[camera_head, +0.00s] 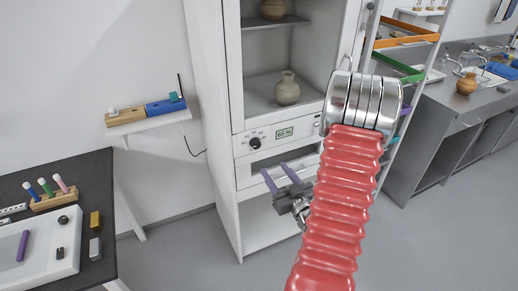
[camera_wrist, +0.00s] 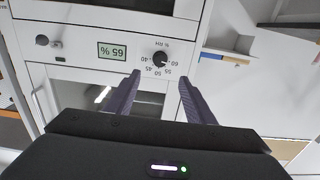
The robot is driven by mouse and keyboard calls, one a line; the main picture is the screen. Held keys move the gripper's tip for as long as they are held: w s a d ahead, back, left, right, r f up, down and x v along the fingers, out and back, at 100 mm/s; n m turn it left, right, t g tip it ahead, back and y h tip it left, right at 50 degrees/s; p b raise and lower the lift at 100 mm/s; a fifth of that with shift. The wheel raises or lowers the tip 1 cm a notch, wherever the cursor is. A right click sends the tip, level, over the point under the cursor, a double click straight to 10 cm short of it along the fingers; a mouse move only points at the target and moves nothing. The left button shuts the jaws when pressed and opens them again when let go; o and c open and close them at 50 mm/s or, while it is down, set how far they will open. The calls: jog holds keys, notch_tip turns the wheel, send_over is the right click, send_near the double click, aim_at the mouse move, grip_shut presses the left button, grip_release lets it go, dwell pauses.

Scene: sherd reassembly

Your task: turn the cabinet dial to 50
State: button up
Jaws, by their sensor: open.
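The cabinet dial (camera_head: 255,142) is a small black knob on the white panel below the glass compartment. In the wrist view the dial (camera_wrist: 160,59) appears upside down, with printed numbers around it, including 40, 45, 55 and 60. I cannot clearly tell where its pointer sits. The display (camera_wrist: 112,50) beside it reads 65 %. My gripper (camera_head: 276,169) is open and empty, below and in front of the panel. In the wrist view my gripper (camera_wrist: 159,77) has its two fingertips spread either side of the dial's line, apart from the dial.
The white cabinet (camera_head: 237,190) holds a clay vase (camera_head: 287,90) behind its glass. A drawer front lies below the dial. A wall shelf (camera_head: 150,118) is left of the cabinet, and a dark table (camera_head: 85,180) stands at the front left. A rack (camera_head: 405,75) stands right.

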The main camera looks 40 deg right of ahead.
aim_at(258, 146)
jog(key=x, duration=1.3)
jog(key=shift+w+d, duration=0.15)
jog(key=shift+w, duration=0.2)
jog(key=shift+c, duration=0.7)
jog(key=c, duration=0.9)
